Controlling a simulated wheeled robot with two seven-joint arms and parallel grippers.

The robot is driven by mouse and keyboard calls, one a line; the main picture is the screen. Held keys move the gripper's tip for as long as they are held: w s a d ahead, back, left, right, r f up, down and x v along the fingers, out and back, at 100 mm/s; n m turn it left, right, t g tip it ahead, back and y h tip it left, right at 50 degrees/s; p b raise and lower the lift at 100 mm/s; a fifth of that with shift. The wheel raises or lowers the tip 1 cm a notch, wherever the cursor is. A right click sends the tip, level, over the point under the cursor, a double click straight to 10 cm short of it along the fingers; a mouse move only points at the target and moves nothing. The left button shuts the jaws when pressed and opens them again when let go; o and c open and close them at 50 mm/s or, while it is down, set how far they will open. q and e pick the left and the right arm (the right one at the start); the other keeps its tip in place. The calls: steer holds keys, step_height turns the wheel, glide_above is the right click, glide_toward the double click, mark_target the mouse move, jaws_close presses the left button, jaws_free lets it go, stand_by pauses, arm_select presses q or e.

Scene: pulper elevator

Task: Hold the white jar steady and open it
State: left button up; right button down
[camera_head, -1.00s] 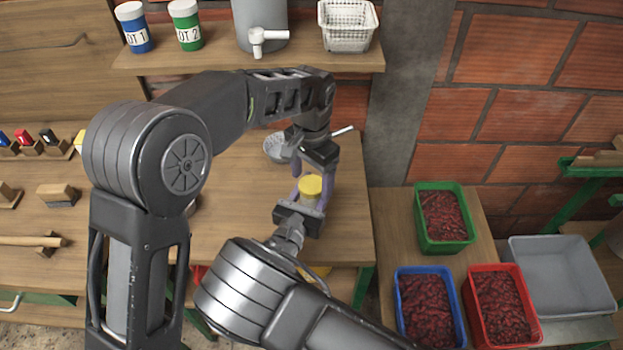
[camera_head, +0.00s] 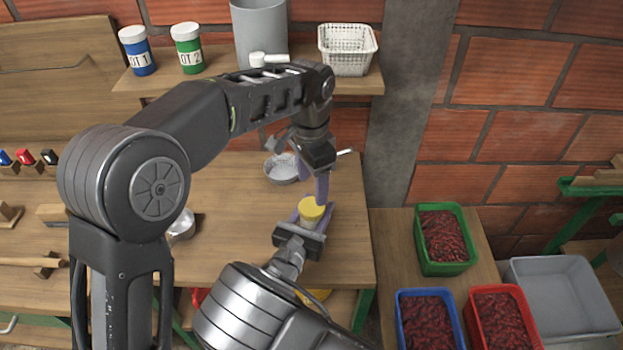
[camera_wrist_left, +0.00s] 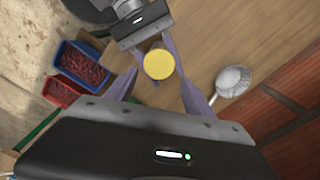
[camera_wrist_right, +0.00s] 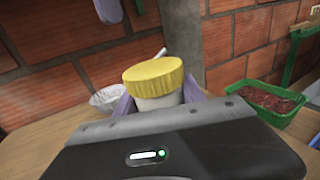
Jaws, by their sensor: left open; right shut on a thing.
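The white jar (camera_wrist_right: 158,102) stands upright with its yellow lid (camera_wrist_right: 153,75) on top. In the head view the lid (camera_head: 312,206) shows above the front bench, and the jar's body is partly hidden by the fingers. My right gripper (camera_head: 312,215) is shut on the white jar, its purple fingers on either side of the body below the lid. My left gripper (camera_head: 313,184) is open and empty, just above and behind the lid. In the left wrist view the lid (camera_wrist_left: 159,64) lies beyond the open fingers, apart from them.
A metal strainer (camera_head: 283,168) lies on the bench behind the jar. Green (camera_head: 422,262), blue (camera_head: 402,318) and red (camera_head: 473,318) crates of red fruit stand at the right. A shelf (camera_head: 205,82) with labelled jars and a white basket (camera_head: 347,50) is above.

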mark_target(312, 207)
arm_select(q)
steer(key=m, duration=0.3)
steer(key=r+m, duration=0.1)
steer(key=m, duration=0.2)
steer(key=shift+s+r, duration=0.1)
steer(key=shift+r, duration=0.1)
steer(key=m, duration=0.4)
steer(key=shift+s+r, duration=0.1)
steer(key=shift+s, duration=0.05)
steer(key=shift+f, duration=4.05)
steer(key=shift+c, duration=0.5)
